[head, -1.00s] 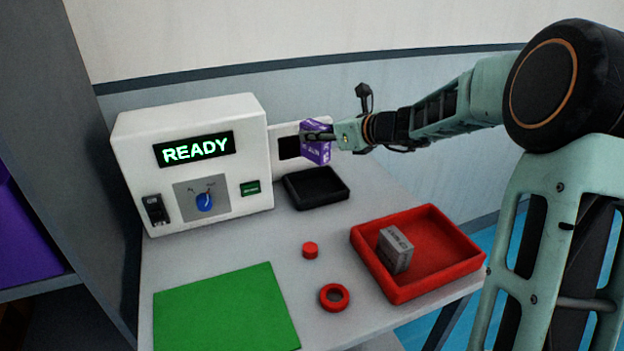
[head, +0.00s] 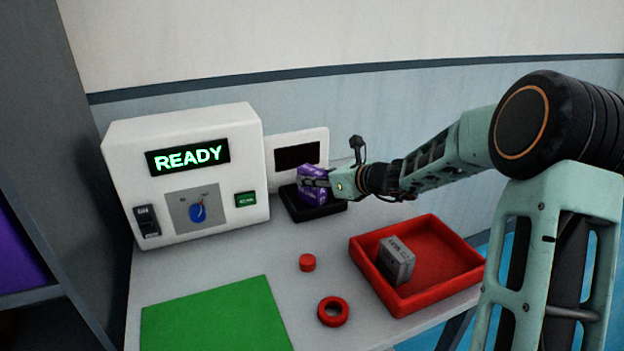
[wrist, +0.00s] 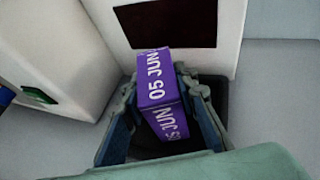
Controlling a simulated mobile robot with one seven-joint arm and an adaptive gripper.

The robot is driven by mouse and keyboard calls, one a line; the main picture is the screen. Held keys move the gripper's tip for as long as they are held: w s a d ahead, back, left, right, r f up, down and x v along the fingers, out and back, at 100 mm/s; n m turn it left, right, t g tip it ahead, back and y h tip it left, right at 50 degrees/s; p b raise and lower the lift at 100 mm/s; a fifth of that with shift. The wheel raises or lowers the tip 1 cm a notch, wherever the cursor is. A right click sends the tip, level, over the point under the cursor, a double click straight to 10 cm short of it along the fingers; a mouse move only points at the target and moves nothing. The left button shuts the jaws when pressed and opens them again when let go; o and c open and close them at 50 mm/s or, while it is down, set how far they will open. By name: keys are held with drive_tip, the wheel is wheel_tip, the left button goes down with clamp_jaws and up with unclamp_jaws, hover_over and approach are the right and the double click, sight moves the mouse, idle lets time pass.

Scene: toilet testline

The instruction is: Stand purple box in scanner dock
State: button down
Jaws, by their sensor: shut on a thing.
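The purple box (head: 312,184) is upright in my gripper (head: 322,184), low over the black scanner dock (head: 312,213). My gripper is shut on the box from the right side. In the wrist view the purple box (wrist: 158,85) shows white "05 JUN" print and sits between both fingers (wrist: 165,105). The dock's dark tray (wrist: 190,143) shows around and below it. The fingers hide the box's base, so I cannot tell whether it touches the dock floor.
A white machine (head: 190,180) with a lit READY display stands left of the dock. A white panel with a dark screen (head: 298,155) is behind it. A red tray (head: 440,245) holds a grey box (head: 397,260). A red cylinder (head: 307,262), red ring (head: 333,311) and green mat (head: 215,318) lie in front.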

drive_tip(key=shift+f, duration=0.1)
drive_tip(key=c, duration=1.5)
unclamp_jaws()
drive_tip(key=shift+c, duration=0.2)
drive_tip(key=shift+s+d+r, duration=0.1)
drive_tip(key=shift+d+r, duration=0.05)
drive_tip(key=shift+r, duration=0.1)
drive_tip(key=p+v, duration=0.2)
drive_tip(key=v, duration=0.9)
drive_tip(key=shift+s+d, duration=0.25)
